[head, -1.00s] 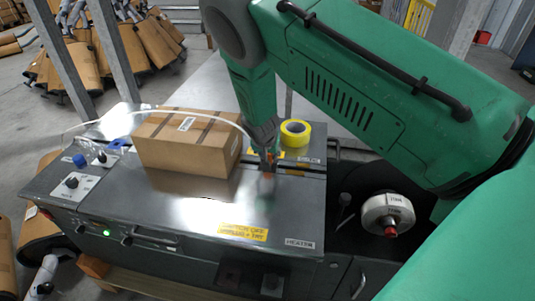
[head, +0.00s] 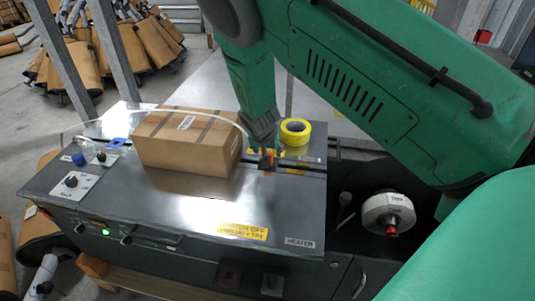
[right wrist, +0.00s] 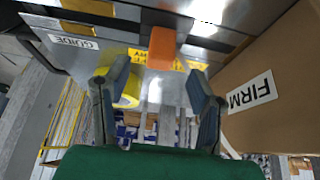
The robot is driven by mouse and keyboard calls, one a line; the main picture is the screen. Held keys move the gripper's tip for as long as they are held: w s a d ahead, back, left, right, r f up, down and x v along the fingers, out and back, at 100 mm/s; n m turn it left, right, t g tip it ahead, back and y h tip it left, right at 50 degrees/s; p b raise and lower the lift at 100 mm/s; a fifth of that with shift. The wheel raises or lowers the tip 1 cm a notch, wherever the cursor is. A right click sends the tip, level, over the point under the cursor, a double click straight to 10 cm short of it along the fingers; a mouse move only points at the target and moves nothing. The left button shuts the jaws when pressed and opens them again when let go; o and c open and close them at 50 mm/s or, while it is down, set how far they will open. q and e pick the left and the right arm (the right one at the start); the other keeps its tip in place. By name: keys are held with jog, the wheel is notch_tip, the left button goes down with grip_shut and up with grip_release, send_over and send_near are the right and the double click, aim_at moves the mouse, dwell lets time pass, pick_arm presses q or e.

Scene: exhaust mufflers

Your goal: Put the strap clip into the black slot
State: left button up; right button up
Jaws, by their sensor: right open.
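An orange block, which I take to be the strap clip (head: 269,160), stands at the black slot (head: 300,171) in the steel table top, right of the carton. In the right wrist view the orange clip (right wrist: 161,48) sits upright against a dark strip. How deep it sits I cannot tell. My right gripper (head: 264,148) is just above the clip. In the right wrist view my right gripper (right wrist: 160,82) is open and empty, its fingers apart and clear of the clip. The pale strap (head: 190,112) arcs over the carton towards the clip. My left gripper is not in view.
A brown carton (head: 187,143) stands close to the left of my right gripper. A yellow tape roll (head: 295,131) lies just behind it to the right. A white reel (head: 388,212) is at the machine's right side. The front of the steel top (head: 190,208) is clear.

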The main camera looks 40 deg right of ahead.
jog(key=v, duration=0.8)
jog(key=shift+a, duration=0.1)
